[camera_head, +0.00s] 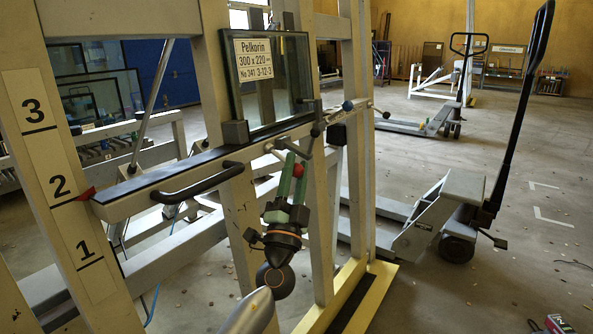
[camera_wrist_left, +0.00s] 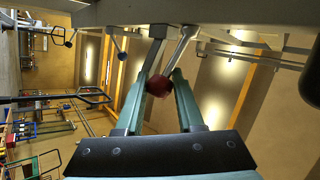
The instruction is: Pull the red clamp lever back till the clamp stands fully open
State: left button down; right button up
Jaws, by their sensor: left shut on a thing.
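The red knob (camera_head: 298,170) of the clamp lever shows at the middle of the head view, below the front rail of the glass frame. My left gripper (camera_head: 297,160) reaches up to it from below, with its green fingers on either side of the knob. The left wrist view shows the red knob (camera_wrist_left: 158,87) between the two fingers, which are shut on it. The glass pane (camera_head: 284,85) stands upright above the rail, with a white label (camera_head: 255,59). My right gripper is in neither view.
A black handle (camera_head: 197,183) sticks out from the rail, left of my gripper. A blue ball knob (camera_head: 348,105) is at the right on the frame. Upright posts (camera_head: 318,210) stand close behind my gripper. A pallet truck (camera_head: 440,215) stands at the right on open floor.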

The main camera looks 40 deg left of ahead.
pick_arm(q)
jog(key=shift+a, duration=0.1)
jog(key=c, duration=0.5)
grip_release()
jog(key=shift+r, duration=0.1)
jog(key=shift+c, duration=0.2)
